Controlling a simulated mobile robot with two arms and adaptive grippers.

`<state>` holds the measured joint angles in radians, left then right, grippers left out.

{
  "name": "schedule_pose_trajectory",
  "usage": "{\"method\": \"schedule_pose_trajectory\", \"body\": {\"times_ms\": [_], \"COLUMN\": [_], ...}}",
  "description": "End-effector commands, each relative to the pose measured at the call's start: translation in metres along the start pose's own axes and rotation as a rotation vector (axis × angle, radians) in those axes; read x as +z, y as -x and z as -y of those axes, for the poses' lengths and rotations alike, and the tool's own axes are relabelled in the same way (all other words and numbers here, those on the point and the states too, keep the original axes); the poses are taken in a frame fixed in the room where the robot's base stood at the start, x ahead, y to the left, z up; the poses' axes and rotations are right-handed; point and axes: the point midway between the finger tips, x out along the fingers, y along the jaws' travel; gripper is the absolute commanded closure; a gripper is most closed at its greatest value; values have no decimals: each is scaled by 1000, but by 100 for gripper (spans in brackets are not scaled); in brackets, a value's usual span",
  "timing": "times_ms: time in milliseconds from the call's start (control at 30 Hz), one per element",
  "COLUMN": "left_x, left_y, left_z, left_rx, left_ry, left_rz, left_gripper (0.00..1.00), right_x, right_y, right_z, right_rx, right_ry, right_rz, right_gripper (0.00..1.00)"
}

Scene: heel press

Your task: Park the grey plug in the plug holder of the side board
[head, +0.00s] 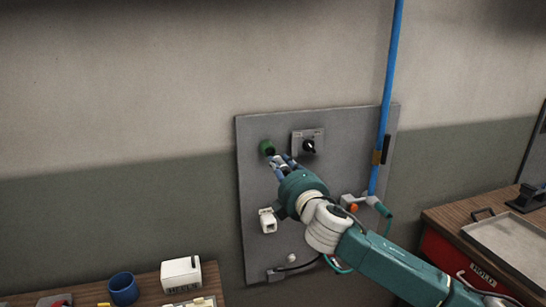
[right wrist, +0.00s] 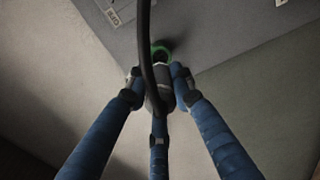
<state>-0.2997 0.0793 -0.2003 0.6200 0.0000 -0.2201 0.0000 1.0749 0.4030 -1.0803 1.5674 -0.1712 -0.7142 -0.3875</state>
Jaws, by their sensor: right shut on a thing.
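My right gripper (head: 284,161) reaches up to the grey side board (head: 255,185) on the wall. In the right wrist view its blue fingers (right wrist: 159,85) are closed around the grey plug (right wrist: 160,73), which has a black cable (right wrist: 147,45) running across the picture. The plug's far end lines up with a green round fitting (right wrist: 161,50), which also shows on the board in the head view (head: 267,147). I cannot tell whether the plug is inside the fitting or just in front of it. The fingers mostly hide the plug in the head view. My left gripper is not in view.
A rotary switch (head: 309,146) sits right of the fitting. A white box (head: 268,220) is lower left on the board. A blue pipe (head: 390,80) runs down the board's right side. Benches stand at lower left and right, with a blue cup (head: 123,289) and a tray (head: 508,246).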

Motion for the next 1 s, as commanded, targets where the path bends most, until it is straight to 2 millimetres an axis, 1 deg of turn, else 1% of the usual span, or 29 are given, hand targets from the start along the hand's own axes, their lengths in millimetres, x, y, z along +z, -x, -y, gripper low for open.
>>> {"method": "schedule_pose_trajectory", "body": {"times_ms": [333,600,733,1000], "left_x": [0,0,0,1], "left_y": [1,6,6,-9], "left_z": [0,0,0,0], "left_rx": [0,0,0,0], "left_ry": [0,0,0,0], "left_rz": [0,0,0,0], "left_gripper": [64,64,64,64], "right_x": [0,0,0,0], "right_y": [2,16,20,20], "right_z": [0,-1,0,21], "right_rx": [0,0,0,0], "right_ry": [0,0,0,-1], "right_rz": [0,-1,0,0], "right_gripper": [100,100,100,100]}}
